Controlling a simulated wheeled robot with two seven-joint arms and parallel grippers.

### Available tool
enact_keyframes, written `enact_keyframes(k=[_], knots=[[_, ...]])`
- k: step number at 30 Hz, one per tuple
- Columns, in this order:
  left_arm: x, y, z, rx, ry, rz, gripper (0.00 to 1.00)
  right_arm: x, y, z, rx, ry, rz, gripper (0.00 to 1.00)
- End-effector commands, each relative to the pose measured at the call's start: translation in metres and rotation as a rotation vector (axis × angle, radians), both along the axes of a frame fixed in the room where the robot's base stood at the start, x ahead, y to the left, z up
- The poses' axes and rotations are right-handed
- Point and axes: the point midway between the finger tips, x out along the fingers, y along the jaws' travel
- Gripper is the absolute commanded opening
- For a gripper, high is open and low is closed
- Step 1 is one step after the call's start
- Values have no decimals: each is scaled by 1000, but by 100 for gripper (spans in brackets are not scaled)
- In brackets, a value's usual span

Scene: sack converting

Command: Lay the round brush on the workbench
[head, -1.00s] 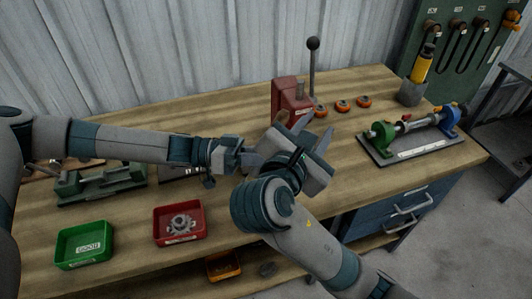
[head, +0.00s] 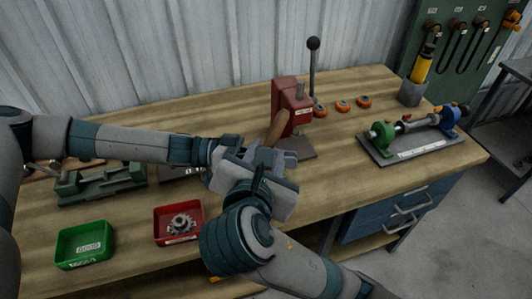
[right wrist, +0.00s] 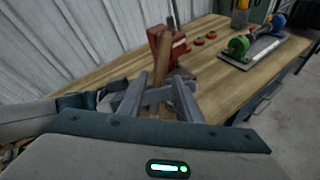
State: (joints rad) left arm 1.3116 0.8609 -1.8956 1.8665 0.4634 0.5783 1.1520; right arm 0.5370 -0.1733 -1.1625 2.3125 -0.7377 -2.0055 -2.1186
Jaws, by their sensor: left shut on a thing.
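The round brush (head: 280,130) shows as a brown wooden handle, tilted up and to the right in front of the red press; its brush end is hidden behind the grippers. The handle also shows in the right wrist view (right wrist: 162,58). My left gripper (head: 258,156) comes in from the left and is shut on the brush, largely covered by my right gripper. My right gripper (right wrist: 162,77) has its fingers apart, with the handle showing between or just beyond them; I cannot tell if it touches. The workbench (head: 350,155) lies below both.
The red press (head: 287,105) with its upright lever stands behind the grippers. Several orange rings (head: 342,107) lie beside it. A green-and-blue fixture (head: 412,135) is at right. A red bin (head: 178,223) with a gear and a green bin (head: 84,244) sit at front left.

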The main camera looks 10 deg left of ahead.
Motion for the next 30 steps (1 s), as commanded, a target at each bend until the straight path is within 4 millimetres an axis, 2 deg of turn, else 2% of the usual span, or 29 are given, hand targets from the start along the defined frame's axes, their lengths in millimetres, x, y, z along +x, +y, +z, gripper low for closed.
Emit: enact_keyframes(k=[8,24,30], knots=[[0,0,0,0,0,0,0,20,-1,-7,-5,-3,-4,31],[0,0,0,0,0,0,0,95,1,-37,-2,1,-6,31],[0,0,0,0,0,0,0,107,2,-42,-1,1,-3,31]])
